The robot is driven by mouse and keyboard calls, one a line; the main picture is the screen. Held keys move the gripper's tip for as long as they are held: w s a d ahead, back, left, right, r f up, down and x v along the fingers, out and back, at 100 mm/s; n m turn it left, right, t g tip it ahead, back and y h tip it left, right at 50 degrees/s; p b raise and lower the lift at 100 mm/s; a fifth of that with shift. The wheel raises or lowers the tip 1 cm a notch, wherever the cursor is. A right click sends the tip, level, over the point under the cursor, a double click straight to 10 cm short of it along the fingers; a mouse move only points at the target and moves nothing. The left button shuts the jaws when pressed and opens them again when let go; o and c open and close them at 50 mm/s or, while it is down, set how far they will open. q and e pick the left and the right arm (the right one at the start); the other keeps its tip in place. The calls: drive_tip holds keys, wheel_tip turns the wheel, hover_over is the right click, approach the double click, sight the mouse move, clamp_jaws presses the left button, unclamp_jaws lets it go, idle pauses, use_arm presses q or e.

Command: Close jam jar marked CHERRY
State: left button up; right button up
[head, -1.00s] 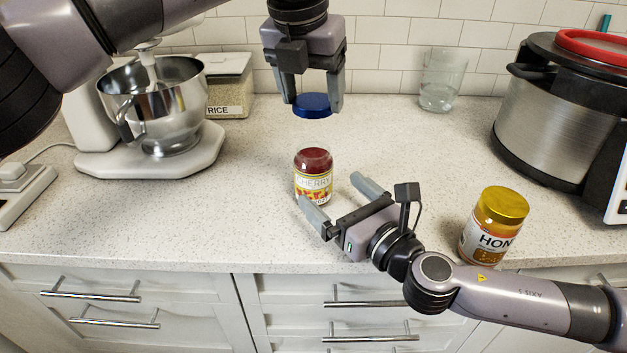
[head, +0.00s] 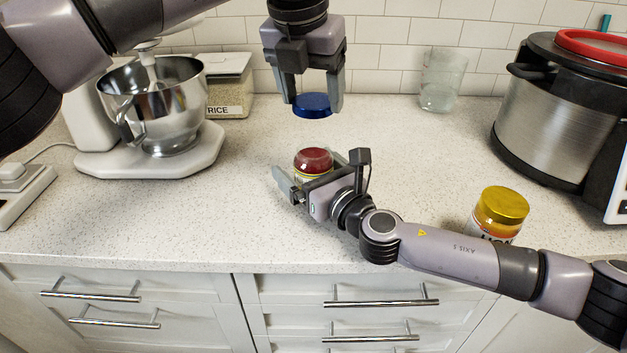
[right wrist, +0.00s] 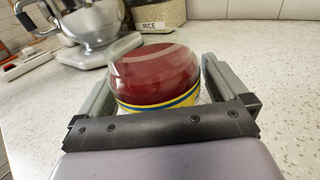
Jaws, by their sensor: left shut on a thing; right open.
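The cherry jam jar (head: 313,160) stands upright on the counter without a lid, its dark red top showing. Its label is mostly hidden by my right gripper in the head view. My right gripper (head: 309,174) is open, with its fingers on either side of the jar. In the right wrist view the jar (right wrist: 155,75) sits between the two fingers (right wrist: 155,92), and I cannot tell whether they touch it. My left gripper (head: 311,103) points down and is shut on a blue lid (head: 312,106), held above and behind the jar.
A honey jar (head: 502,208) with a gold lid stands at the right, partly behind my right arm. A mixer with a steel bowl (head: 157,100) and a rice container (head: 231,88) are at the left. A glass (head: 441,80) and a large cooker (head: 556,110) stand at the back right.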

drive_tip(key=c, duration=1.5)
use_arm(q)
hover_over(314, 150)
drive_tip(key=shift+s+a+f, duration=0.1)
drive_tip(key=shift+s+f, duration=0.1)
drive_tip(key=shift+f, duration=1.05)
drive_tip(key=shift+s+a+f, duration=0.1)
drive_tip(key=shift+s+f, duration=0.05)
drive_tip(key=shift+f, duration=1.1)
drive_tip(key=shift+f, duration=0.1)
drive_tip(key=shift+f, duration=0.8)
drive_tip(key=shift+f, duration=0.6)
